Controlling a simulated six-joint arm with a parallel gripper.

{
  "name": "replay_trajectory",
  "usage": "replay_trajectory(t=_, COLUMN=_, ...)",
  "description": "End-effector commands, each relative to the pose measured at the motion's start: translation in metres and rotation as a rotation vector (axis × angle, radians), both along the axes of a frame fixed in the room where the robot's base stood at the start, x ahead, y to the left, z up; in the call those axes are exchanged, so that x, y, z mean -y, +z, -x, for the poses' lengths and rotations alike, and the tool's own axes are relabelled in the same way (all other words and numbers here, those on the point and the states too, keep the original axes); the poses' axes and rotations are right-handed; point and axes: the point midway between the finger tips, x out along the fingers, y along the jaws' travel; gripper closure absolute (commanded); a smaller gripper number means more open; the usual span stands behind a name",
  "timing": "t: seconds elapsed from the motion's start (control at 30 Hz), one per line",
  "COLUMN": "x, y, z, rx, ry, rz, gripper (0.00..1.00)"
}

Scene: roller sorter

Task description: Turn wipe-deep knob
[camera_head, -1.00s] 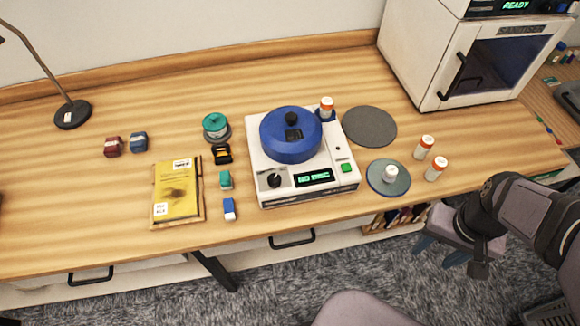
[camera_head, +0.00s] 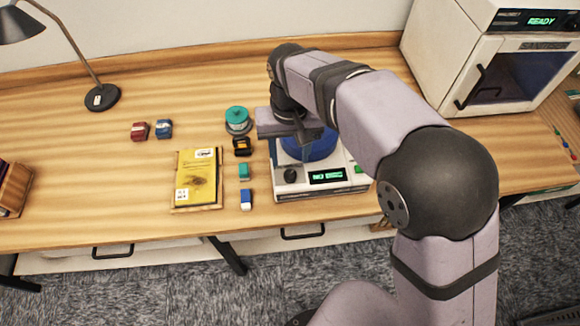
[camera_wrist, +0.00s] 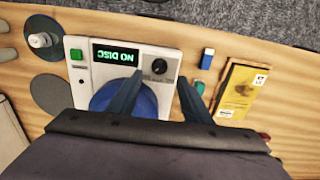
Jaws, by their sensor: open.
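The disc machine (camera_head: 296,189) is a white box with a blue round lid (camera_head: 318,148) and a lit display (camera_head: 328,176) reading "NO DISC". The black knob (camera_head: 290,175) sits on its front panel, left of the display. In the wrist view the knob (camera_wrist: 159,66) shows beyond the fingertips, with its pale mark visible. My gripper (camera_wrist: 160,85) is open and empty, its two blue fingers apart, above the machine. It does not touch the knob. In the head view my arm hides the fingertips and much of the lid.
A yellow booklet (camera_head: 197,175), a blue-and-white block (camera_head: 246,200), a teal block (camera_head: 244,171), a black-and-orange item (camera_head: 242,146) and a teal spool (camera_head: 237,119) lie left of the machine. A green button (camera_wrist: 77,54) is beside the display. A white cabinet (camera_head: 455,60) stands back right.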

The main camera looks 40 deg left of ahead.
Motion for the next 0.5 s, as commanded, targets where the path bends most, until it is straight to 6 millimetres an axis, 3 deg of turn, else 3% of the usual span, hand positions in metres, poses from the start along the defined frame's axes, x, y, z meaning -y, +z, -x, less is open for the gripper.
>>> replay_trajectory(t=0.27, x=0.0, y=-0.011, z=0.0, rx=-0.001, ry=0.0, rz=0.003, gripper=0.55)
replay_trajectory(t=0.5, x=0.001, y=-0.04, z=0.0, rx=-0.002, ry=0.0, rz=0.004, gripper=0.55)
